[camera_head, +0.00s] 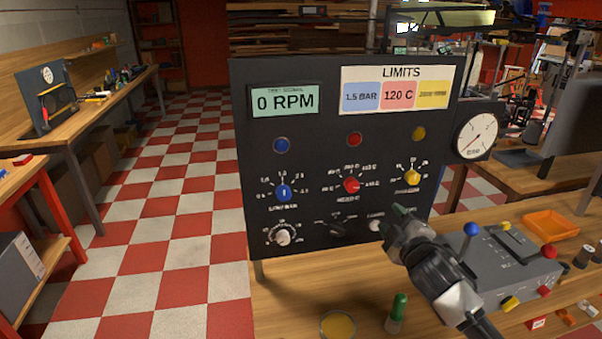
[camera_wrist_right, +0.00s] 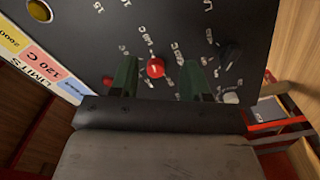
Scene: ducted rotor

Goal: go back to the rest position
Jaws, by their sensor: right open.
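My right gripper (camera_head: 396,222) is in front of the lower right part of the dark control panel (camera_head: 320,120). In the right wrist view its two dark green fingers (camera_wrist_right: 160,78) are apart with nothing held between them. The red knob (camera_head: 351,185) appears between the fingertips in that view (camera_wrist_right: 155,68); contact cannot be seen. The blue knob (camera_head: 284,192) and yellow knob (camera_head: 413,177) sit either side of it on the panel. A white knob (camera_head: 283,237) is at lower left. My right gripper and wrist hide part of the panel's lower right. My left gripper is not in view.
A round gauge (camera_head: 476,136) juts from the panel's right side. A grey box with coloured levers (camera_head: 510,268), an orange tray (camera_head: 551,225), a green-topped bottle (camera_head: 397,312) and a yellow dish (camera_head: 338,325) stand on the bench. The checkered floor (camera_head: 180,220) at left is clear.

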